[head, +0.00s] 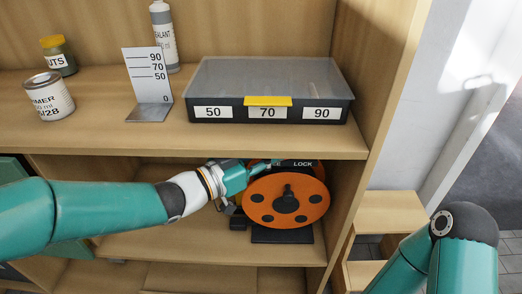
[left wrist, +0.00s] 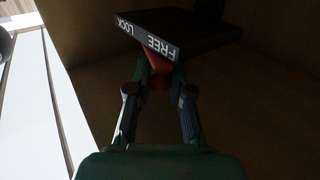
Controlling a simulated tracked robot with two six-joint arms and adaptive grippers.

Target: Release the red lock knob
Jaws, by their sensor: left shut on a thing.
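The red lock knob (left wrist: 158,64) shows in the left wrist view, just below the word FREE on a black plate (left wrist: 190,32) marked FREE and LOCK. My left gripper (left wrist: 159,76) is shut on this knob, with a finger on each side. In the head view my left gripper (head: 262,167) reaches in from the left under the shelf, at the top of an orange reel (head: 262,207) with a dark hub. The LOCK label (head: 303,163) is to the right of its tip. The knob cannot be made out clearly there. My right gripper is outside the head view; only its arm shows.
The wooden shelf board (head: 210,140) is close above my left gripper. On it stand a black case (head: 225,80) labelled 50, 70 and 90, a height gauge (head: 147,75), a primer can (head: 48,97), a jar (head: 58,56) and a sealant bottle (head: 163,38). A side panel (head: 380,95) stands right of the reel.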

